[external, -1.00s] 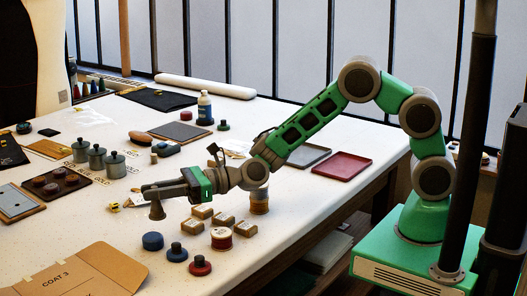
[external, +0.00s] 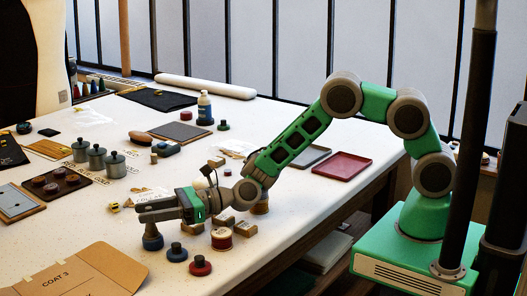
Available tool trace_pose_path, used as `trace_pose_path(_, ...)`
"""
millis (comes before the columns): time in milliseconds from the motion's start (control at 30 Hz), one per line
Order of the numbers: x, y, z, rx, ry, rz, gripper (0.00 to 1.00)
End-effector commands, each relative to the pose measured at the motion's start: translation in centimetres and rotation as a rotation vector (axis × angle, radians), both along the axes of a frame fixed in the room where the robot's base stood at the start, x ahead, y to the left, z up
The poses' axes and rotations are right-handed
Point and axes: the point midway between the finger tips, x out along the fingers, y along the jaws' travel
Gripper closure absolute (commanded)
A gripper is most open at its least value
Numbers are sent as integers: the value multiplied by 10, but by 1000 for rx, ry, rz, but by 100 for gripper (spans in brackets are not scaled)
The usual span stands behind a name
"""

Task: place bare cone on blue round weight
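My gripper (external: 152,212) is shut on the bare cone (external: 151,230), a small brown-grey cone whose upper part is hidden by the fingers. The cone is upright, directly over the blue round weight (external: 152,243), which sits on the table near its front. The cone's wide end meets the top of the weight in the picture; I cannot tell whether it rests on it or hovers just above.
A dark blue knobbed weight (external: 177,253) and a red knobbed one (external: 200,266) stand close on the right. A red-and-cream spool (external: 221,239) and small boxes (external: 244,228) lie beyond. A cardboard folder (external: 90,272) lies at front left.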

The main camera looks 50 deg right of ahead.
Motion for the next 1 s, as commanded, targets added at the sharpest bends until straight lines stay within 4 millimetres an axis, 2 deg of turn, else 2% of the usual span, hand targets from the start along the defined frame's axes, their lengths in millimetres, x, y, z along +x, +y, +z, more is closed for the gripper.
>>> trace_pose_path(300, 0, -1, 5, 0, 0, 0, 61)
trace_pose_path(467, -13, -26, 0, -1, 3, -4, 61)
trace_pose_path(733, -47, -85, 0, 0, 1, -5, 61)
trace_pose_path(833, -56, -98, 1, 0, 1, -2, 61)
trace_pose_path(1000, -61, -105, 3, 0, 0, -1, 61)
